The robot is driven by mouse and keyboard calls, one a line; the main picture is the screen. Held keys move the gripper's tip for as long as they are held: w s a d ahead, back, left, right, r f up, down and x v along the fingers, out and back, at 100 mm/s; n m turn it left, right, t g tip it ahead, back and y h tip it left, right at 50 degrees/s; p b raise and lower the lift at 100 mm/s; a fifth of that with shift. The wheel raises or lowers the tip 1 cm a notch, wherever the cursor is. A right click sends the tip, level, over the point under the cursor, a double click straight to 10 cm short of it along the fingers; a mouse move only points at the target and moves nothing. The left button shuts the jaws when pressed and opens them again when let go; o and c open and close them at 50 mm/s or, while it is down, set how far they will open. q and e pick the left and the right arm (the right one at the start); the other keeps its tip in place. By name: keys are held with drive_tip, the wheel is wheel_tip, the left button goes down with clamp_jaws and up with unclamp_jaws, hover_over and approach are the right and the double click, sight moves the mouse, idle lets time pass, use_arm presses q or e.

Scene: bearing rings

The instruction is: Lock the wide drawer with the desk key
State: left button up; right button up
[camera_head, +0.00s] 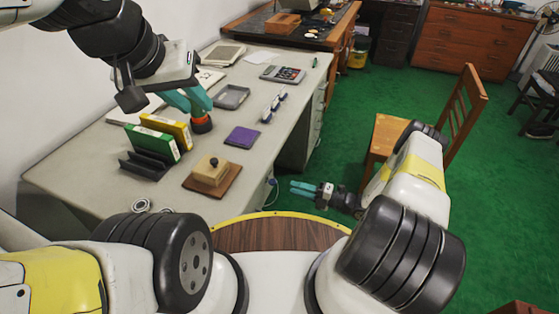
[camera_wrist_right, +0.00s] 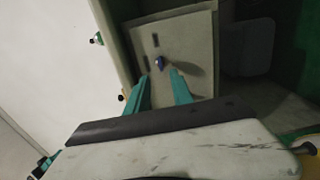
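In the right wrist view a pale panel (camera_wrist_right: 190,45), seemingly a drawer front, has a dark slot and a small blue piece (camera_wrist_right: 160,63) on it. The blue piece may be the desk key; it is too small to tell. My right gripper (camera_wrist_right: 160,84) is open, its teal fingers on either side below the blue piece, with nothing visible between them. In the head view my right gripper (camera_head: 310,189) is low beside the desk's front edge. My left gripper (camera_head: 198,105) is over the desk, at an orange and black round object (camera_head: 201,123); its grip is unclear.
The desk (camera_head: 100,180) holds yellow and green boxes (camera_head: 160,137) in a black holder, a wooden block with a knob (camera_head: 211,170), a purple pad (camera_head: 242,136), a grey tray (camera_head: 231,96) and a calculator (camera_head: 283,74). A wooden chair (camera_head: 385,135) stands right. Green floor is open beyond.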

drive_tip(key=x, duration=0.7)
drive_tip(key=shift+a, duration=0.35)
drive_tip(key=shift+w+f, duration=0.1)
clamp_jaws()
